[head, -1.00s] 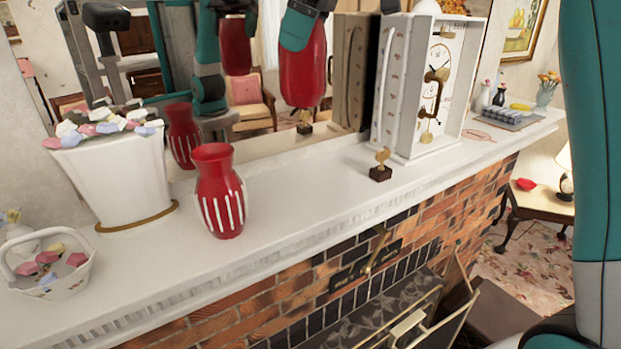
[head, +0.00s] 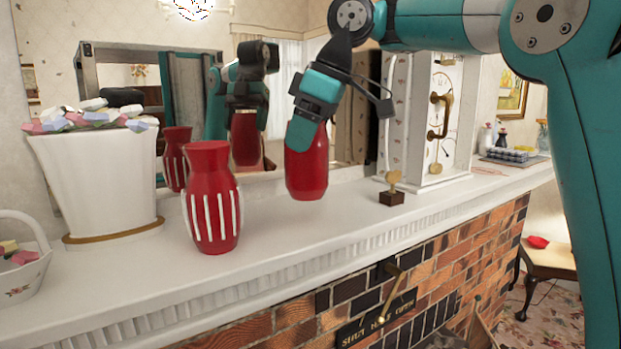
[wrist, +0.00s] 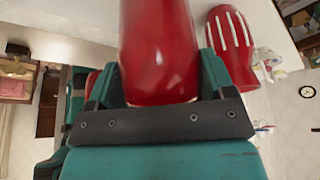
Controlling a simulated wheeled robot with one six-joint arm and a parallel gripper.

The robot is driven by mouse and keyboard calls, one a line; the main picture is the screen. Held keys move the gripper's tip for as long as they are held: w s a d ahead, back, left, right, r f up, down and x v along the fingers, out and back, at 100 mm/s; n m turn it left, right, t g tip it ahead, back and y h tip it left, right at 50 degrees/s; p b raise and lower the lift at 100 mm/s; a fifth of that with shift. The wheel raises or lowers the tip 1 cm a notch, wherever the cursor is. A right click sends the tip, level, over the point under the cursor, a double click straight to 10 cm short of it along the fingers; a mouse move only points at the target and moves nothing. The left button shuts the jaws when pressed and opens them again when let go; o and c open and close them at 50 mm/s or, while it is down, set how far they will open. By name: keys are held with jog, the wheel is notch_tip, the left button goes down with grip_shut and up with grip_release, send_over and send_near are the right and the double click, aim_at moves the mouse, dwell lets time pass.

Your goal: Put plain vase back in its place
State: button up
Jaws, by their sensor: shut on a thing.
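The plain red vase (head: 307,172) hangs upright under my gripper (head: 304,135), whose jaws are shut on its upper part. Its base is at or just above the white mantel (head: 330,220); I cannot tell if it touches. In the wrist view the plain vase (wrist: 158,45) fills the space between the fingers of my gripper (wrist: 160,85). A red vase with white stripes (head: 212,200) stands on the mantel left of the held vase, apart from it. The striped vase also shows in the wrist view (wrist: 230,40).
A small trophy (head: 392,190) stands to the right, before a white clock case (head: 432,115). A white planter (head: 98,180) and a white basket (head: 22,270) stand left. A mirror (head: 140,80) backs the mantel. Bare mantel lies between striped vase and trophy.

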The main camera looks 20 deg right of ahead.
aim_at(307, 162)
jog(key=shift+f+b, duration=1.75)
jog(key=shift+f, duration=0.45)
jog(key=shift+f, duration=0.1)
jog(key=shift+f, duration=0.15)
jog(key=o, duration=1.1)
jog(key=shift+p+v, duration=4.75)
jog(key=shift+v, duration=1.55)
jog(key=shift+w+a, duration=0.1)
jog(key=shift+a, duration=0.05)
